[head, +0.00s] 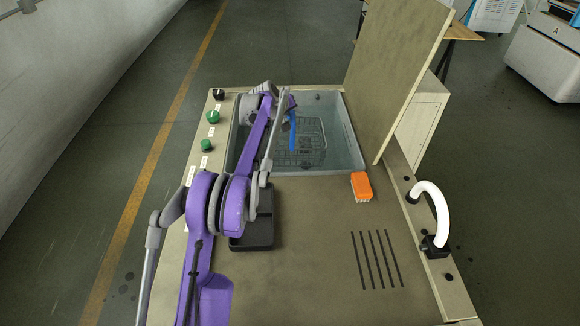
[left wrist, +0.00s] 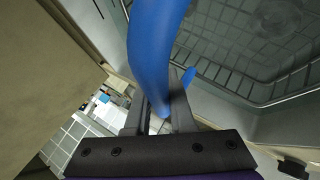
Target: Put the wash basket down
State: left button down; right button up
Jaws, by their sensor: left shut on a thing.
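The wash basket (head: 310,150) is a wire mesh basket with a blue handle (head: 293,135). In the head view it is inside the grey tank (head: 357,150) at the back of the bench; I cannot tell whether it touches the tank floor. My left gripper (head: 289,108) reaches over the tank and is shut on the blue handle. In the left wrist view the blue handle (left wrist: 152,50) passes at the gripper fingers (left wrist: 158,118), with the basket's wire mesh (left wrist: 235,40) at upper right. My arm hides part of the tank's left side. My right gripper is not in view.
An orange brush-like block (head: 361,187) lies at the tank's front right. A black tray (head: 252,232) sits under my arm. A raised lid panel (head: 395,70) stands at the right, with a white curved spout (head: 432,205) nearer. The slotted bench top (head: 310,265) is mostly clear.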

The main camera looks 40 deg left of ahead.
aim_at(296, 145)
pick_arm(q)
jog(key=s+d+f, duration=0.1)
jog(key=f, duration=0.1)
jog(key=s+d+f, duration=0.1)
jog(key=s+f, duration=0.1)
jog(key=s+d+f+p, duration=0.1)
jog(key=f, duration=0.1)
jog(key=shift+s+d, duration=0.2)
jog(key=shift+d, duration=0.15)
jog(key=shift+f, duration=2.15)
jog(key=c, duration=1.1)
grip_release()
jog(key=o, duration=0.3)
jog(key=shift+o, duration=0.2)
